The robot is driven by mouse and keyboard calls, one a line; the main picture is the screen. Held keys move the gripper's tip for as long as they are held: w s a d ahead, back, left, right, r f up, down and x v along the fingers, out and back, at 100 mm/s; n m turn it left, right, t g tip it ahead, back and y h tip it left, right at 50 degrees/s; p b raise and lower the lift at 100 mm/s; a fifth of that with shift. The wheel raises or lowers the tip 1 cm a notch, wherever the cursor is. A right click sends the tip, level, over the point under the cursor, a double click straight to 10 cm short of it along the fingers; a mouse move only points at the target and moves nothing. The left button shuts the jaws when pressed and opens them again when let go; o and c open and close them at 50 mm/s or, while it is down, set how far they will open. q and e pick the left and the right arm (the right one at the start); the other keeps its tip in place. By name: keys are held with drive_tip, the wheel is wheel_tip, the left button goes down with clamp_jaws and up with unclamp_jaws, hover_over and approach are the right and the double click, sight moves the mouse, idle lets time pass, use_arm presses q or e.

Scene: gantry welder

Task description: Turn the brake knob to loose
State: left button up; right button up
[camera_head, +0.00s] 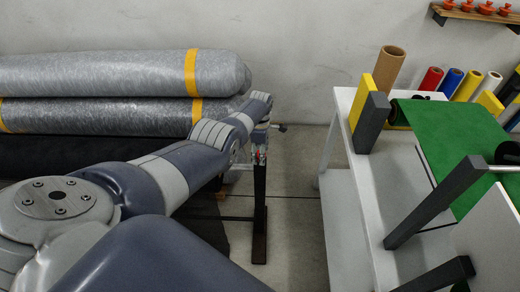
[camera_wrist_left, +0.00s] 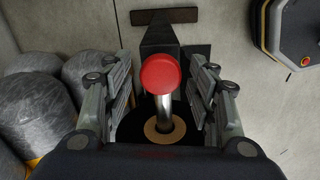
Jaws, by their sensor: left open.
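A red round knob (camera_wrist_left: 161,74), which looks like the brake knob, sits on the end of a shiny metal shaft (camera_wrist_left: 164,112) in the left wrist view. The shaft comes out of a tan ring (camera_wrist_left: 165,131) on a dark part. My left gripper (camera_wrist_left: 160,66) is open, with one finger on each side of the knob and a visible gap to both. In the head view my left arm reaches to the black stand (camera_head: 259,212), and its wrist hides most of the gripper and the knob. My right gripper is not in view.
Large grey wrapped rolls (camera_head: 120,74) with yellow bands lie left of the stand. A white table (camera_head: 385,190) with green sheet (camera_head: 450,140) and coloured rolls stands at right. Open floor (camera_head: 297,215) lies between the stand and table.

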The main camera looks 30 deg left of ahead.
use_arm(q)
wheel_tip(320, 180, up, 12)
idle(0.8)
idle(0.3)
